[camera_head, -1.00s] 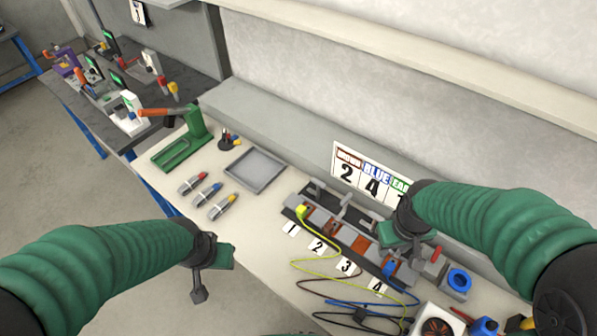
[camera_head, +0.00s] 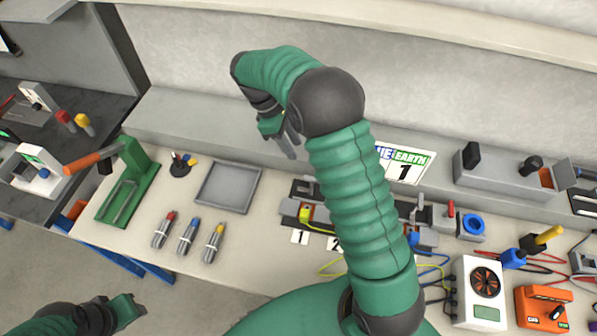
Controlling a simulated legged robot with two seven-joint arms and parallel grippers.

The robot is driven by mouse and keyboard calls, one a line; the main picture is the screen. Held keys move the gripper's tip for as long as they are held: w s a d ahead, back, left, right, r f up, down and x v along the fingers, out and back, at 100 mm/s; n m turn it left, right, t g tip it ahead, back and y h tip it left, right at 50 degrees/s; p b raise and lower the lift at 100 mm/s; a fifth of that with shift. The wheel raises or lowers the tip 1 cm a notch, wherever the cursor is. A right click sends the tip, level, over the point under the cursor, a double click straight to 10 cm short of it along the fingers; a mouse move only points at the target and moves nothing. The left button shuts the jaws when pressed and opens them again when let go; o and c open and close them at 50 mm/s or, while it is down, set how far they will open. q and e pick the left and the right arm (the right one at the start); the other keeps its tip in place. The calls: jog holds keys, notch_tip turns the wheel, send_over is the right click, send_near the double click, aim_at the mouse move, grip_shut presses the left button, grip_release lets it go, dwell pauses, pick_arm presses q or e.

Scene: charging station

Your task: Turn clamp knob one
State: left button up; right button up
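The clamp block (camera_head: 289,208) stands on the bench behind number card 1 (camera_head: 299,237), with a yellow plug (camera_head: 305,214) at its left end. Small grey knobs or levers show along its back; the one by position 1 (camera_head: 305,187) is at the left end. My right forearm crosses in front of the block and hides its middle, including most number cards. My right gripper (camera_head: 279,138) is above and behind the block's left end, apart from it, its fingers pointing down, spread and empty. My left gripper (camera_head: 125,309) is at the lower left, away from the block; its finger gap is unclear.
A grey tray (camera_head: 228,187), three coloured-tip tools (camera_head: 188,236) and a green press (camera_head: 128,182) with an orange handle are to the left. A fan unit (camera_head: 480,290), an orange meter (camera_head: 542,308) and cables are at right. A raised grey ledge (camera_head: 190,128) runs behind.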

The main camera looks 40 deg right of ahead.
send_near(311, 177)
jog(key=x, duration=0.4)
jog(key=shift+w+d, duration=0.15)
jog(key=x, duration=0.3)
jog(key=shift+s+f+p, duration=0.3)
jog(key=shift+f+p, duration=0.05)
jog(key=shift+p, duration=0.05)
jog(key=shift+s+f, duration=0.2)
jog(key=shift+f, duration=0.05)
jog(key=shift+w+f, duration=0.1)
jog(key=shift+w, duration=0.05)
jog(key=shift+c, duration=0.2)
jog(key=shift+d, duration=0.15)
jog(key=shift+c, duration=2.4)
pick_arm(q)
jog(key=shift+w+d+r, duration=0.1)
jog(key=shift+d+r, duration=0.15)
jog(key=shift+r, duration=0.2)
pick_arm(e)
grip_shut()
